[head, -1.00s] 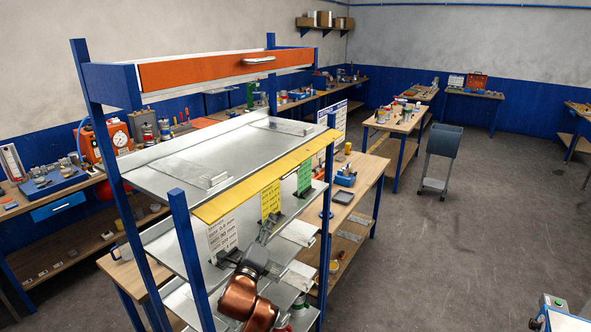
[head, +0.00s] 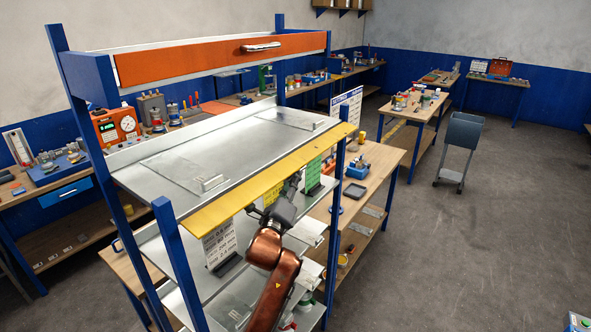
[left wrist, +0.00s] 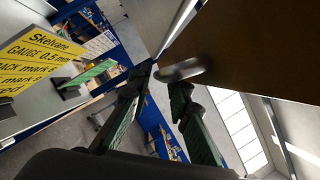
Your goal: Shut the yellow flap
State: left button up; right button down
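The yellow flap (head: 270,182) runs along the front edge of the top metal shelf in the head view, sticking outward and sloping slightly down. My left gripper (head: 291,187) is just below the flap's front edge, partly hidden by it. In the left wrist view my left gripper (left wrist: 162,82) is open, its two green-padded fingers apart. A rounded metal handle (left wrist: 182,71) on a dark brown panel (left wrist: 240,45) lies just beyond the fingertips; the panel is probably the flap's shaded face. I cannot tell whether a finger touches it. My right gripper is not in view.
A shut orange flap (head: 220,58) with a handle is above. Blue posts (head: 178,262) frame the rack. Yellow (head: 273,193), green (head: 313,172) and white (head: 219,243) label cards stand below the yellow flap, close to my arm. Open floor (head: 450,250) lies to the right.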

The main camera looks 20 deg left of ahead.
pick_arm(q)
jog(key=x, duration=0.2)
jog(key=shift+w+d+r, duration=0.1)
jog(key=shift+w+d, duration=0.1)
jog(key=shift+w, duration=0.15)
jog(key=shift+w+r+p, duration=0.1)
jog(key=shift+w+p, duration=0.25)
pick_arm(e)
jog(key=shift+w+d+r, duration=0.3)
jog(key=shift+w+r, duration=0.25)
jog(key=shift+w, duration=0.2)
pick_arm(q)
jog(key=shift+w, duration=0.1)
jog(key=c, duration=0.5)
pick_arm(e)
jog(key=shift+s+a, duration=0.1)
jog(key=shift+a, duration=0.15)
pick_arm(q)
jog(key=shift+a, duration=0.1)
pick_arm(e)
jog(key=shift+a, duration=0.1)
